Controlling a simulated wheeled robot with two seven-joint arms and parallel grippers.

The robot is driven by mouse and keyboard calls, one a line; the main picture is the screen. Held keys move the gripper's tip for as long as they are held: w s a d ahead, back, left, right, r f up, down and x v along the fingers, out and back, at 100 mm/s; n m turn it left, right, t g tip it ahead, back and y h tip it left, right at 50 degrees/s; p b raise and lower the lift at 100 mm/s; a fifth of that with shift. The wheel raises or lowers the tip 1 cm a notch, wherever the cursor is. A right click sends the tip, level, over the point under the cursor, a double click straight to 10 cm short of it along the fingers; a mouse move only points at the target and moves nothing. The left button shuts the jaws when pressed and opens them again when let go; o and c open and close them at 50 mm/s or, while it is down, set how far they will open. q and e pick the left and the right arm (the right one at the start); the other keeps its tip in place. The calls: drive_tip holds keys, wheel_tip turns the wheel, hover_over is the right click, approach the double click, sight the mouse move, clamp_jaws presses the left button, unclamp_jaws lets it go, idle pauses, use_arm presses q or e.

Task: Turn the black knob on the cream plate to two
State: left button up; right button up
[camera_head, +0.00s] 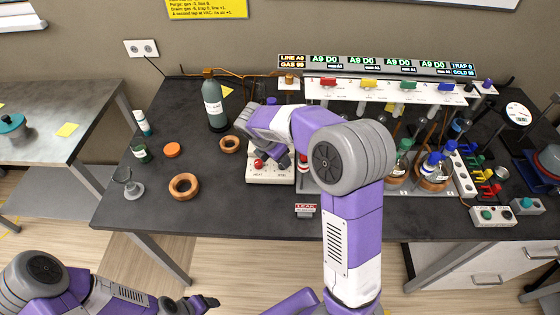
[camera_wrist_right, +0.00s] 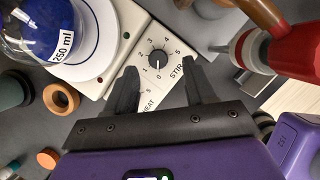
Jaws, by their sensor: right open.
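The black knob (camera_wrist_right: 158,60) sits on the cream plate (camera_wrist_right: 118,45) in the right wrist view, above the word STIR on a dial numbered 0 to 5. A small pale mark on it appears to face the 0, but is hard to read. My right gripper (camera_wrist_right: 159,70) is open, its two dark fingers on either side of the knob's near side; contact cannot be told. In the head view the cream plate (camera_head: 268,178) is partly covered by my right arm, and the black knob is hidden. My left gripper (camera_head: 192,303) hangs low, in front of the table.
A 250 ml flask (camera_wrist_right: 45,25) stands on the plate's round top, beside the knob. A red-bodied item (camera_wrist_right: 285,50) is close to the right of the fingers. Cork rings (camera_head: 184,186) and a bottle (camera_head: 215,108) stand left.

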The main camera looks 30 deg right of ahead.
drive_tip(key=x, duration=0.4)
drive_tip(key=shift+b, duration=0.35)
drive_tip(key=shift+w, duration=0.1)
clamp_jaws()
drive_tip(key=shift+w+r+m+g+p, duration=0.15)
drive_tip(key=shift+m+g+p, duration=0.65)
drive_tip(key=shift+m+p, duration=1.1)
drive_tip(key=m+g+p, duration=0.1)
drive_tip(key=m+p, duration=0.1)
drive_tip(key=m+g+p, duration=0.1)
drive_tip(key=m+p, duration=0.1)
drive_tip(key=m, duration=0.1)
drive_tip(key=shift+w, duration=0.1)
drive_tip(key=m+y+p, duration=0.1)
drive_tip(key=m, duration=0.2)
drive_tip(key=shift+g+p, duration=0.3)
drive_tip(key=shift+g, duration=0.1)
drive_tip(key=m+y+p, duration=0.1)
drive_tip(key=m, duration=0.1)
drive_tip(key=shift+w+d+m+g, duration=0.1)
drive_tip(key=shift+m+g, duration=0.3)
drive_tip(key=m+y, duration=0.1)
drive_tip(key=m, duration=0.1)
drive_tip(key=m+y+p, duration=0.1)
drive_tip(key=m, duration=0.2)
drive_tip(key=shift+d+g, duration=0.1)
drive_tip(key=shift+g, duration=0.2)
drive_tip(key=shift+f, duration=0.2)
